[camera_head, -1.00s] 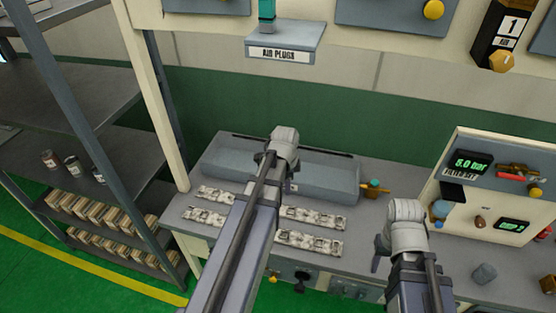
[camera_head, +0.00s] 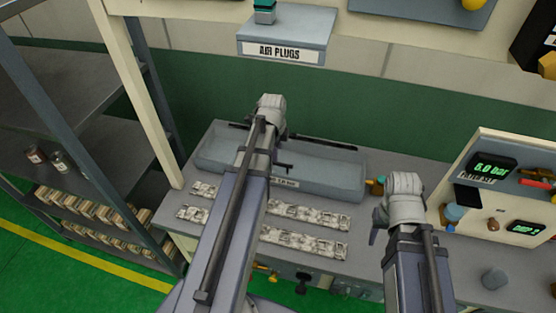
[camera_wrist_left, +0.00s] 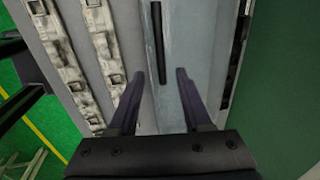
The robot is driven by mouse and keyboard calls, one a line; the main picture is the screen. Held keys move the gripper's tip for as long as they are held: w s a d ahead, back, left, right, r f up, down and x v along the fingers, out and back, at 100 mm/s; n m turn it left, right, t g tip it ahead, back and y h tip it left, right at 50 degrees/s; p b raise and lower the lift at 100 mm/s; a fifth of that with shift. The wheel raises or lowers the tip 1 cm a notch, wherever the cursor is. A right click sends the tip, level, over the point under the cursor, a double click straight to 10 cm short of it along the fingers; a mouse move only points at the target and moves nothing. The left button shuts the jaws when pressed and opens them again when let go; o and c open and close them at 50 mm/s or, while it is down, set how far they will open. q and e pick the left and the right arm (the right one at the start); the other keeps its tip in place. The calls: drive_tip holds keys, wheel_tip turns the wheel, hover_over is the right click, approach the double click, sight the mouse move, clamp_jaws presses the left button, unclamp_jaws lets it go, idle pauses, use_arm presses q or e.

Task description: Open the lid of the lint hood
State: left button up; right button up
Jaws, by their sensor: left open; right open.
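The lint hood (camera_head: 335,180) is a long blue-grey box at the back of the bench, with a small label on its front. Its lid looks down, and a dark bar handle (camera_wrist_left: 158,45) lies along it in the left wrist view. My left gripper (camera_wrist_left: 160,76) is open above the hood, its fingers apart and empty, with the bar beyond the fingertips. In the head view my left arm hides part of the hood and most of that gripper. My right gripper (camera_head: 378,225) is open over the bench to the right, apart from the hood; its fingers are partly hidden.
Rows of pale clip strips (camera_head: 305,243) lie in front of the hood. A panel with displays (camera_head: 492,168) stands at the right, near a grey cup-like piece (camera_head: 494,278). A shelf rack (camera_head: 85,160) stands at the left. An air plugs shelf (camera_head: 287,40) hangs above.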

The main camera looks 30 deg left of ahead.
sight(278, 163)
use_arm(q)
drive_tip(key=f+b, duration=0.2)
drive_tip(key=w+f+b, duration=0.1)
drive_tip(key=f+b, duration=0.1)
drive_tip(key=f, duration=0.1)
drive_tip(key=f+b, duration=0.2)
drive_tip(key=b, duration=0.1)
drive_tip(key=shift+w+a+f, duration=0.2)
drive_tip(key=shift+w, duration=0.1)
clamp_jaws()
drive_tip(key=shift+r, duration=0.1)
idle(1.1)
